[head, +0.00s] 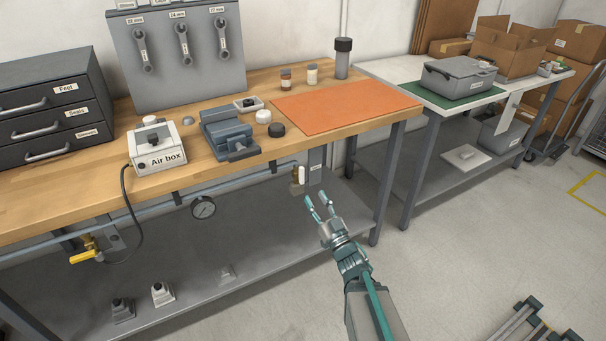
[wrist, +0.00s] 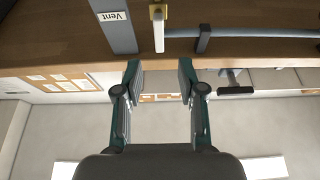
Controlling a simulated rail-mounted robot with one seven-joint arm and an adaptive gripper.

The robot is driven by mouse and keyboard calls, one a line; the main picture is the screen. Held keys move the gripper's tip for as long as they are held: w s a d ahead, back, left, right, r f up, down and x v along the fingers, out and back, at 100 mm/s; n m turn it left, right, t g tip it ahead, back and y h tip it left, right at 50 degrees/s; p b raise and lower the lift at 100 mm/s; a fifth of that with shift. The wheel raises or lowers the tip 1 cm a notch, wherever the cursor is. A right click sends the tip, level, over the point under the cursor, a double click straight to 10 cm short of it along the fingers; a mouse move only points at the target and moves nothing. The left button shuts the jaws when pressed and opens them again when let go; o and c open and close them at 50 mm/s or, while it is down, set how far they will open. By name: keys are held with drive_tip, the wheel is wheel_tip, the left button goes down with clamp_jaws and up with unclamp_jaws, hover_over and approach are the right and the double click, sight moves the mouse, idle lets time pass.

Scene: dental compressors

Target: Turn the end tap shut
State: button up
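The end tap (head: 295,173) is a small brass valve with a white lever (head: 302,174), at the right end of the pipe under the bench's front edge. In the wrist view the brass body (wrist: 157,12) is at the top edge, with its white lever (wrist: 159,34) pointing down the picture, across the pipe's line. My gripper (head: 318,205) is just below and right of the tap in the head view. In the wrist view my gripper (wrist: 160,75) is open and empty, its fingers spread either side of the lever's line. The lever appears beyond the fingertips, apart from them.
A post labelled "Vent" (wrist: 116,28) stands beside the tap. The pipe (head: 240,180) carries a gauge (head: 203,207) and, farther left, a yellow-handled tap (head: 88,256). The wooden bench (head: 360,133) overhangs them.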

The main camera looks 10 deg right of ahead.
sight(303, 176)
drive_tip(key=w+b, duration=0.1)
drive_tip(key=b, duration=0.2)
drive_tip(key=w+a+b, duration=0.1)
drive_tip(key=w+b, duration=0.1)
drive_tip(key=b, duration=0.1)
drive_tip(key=shift+w+r+b, duration=0.2)
drive_tip(key=shift+w+b, duration=0.05)
drive_tip(key=shift+b, duration=0.05)
drive_tip(key=shift+w+b, duration=0.15)
drive_tip(key=shift+b, duration=0.45)
drive_tip(key=b, duration=0.4)
drive_tip(key=shift+w+a+r, duration=0.15)
drive_tip(key=shift+w+r, duration=0.05)
drive_tip(key=b, duration=0.4)
drive_tip(key=shift+w+r, duration=0.1)
drive_tip(key=shift+r, duration=0.05)
drive_tip(key=shift+r+b+x, duration=0.15)
drive_tip(key=shift+b+x, duration=0.2)
drive_tip(key=shift+x, duration=1.05)
drive_tip(key=shift+r+b+x, duration=0.15)
drive_tip(key=shift+b+x, duration=0.15)
drive_tip(key=shift+x, duration=1.15)
clamp_jaws()
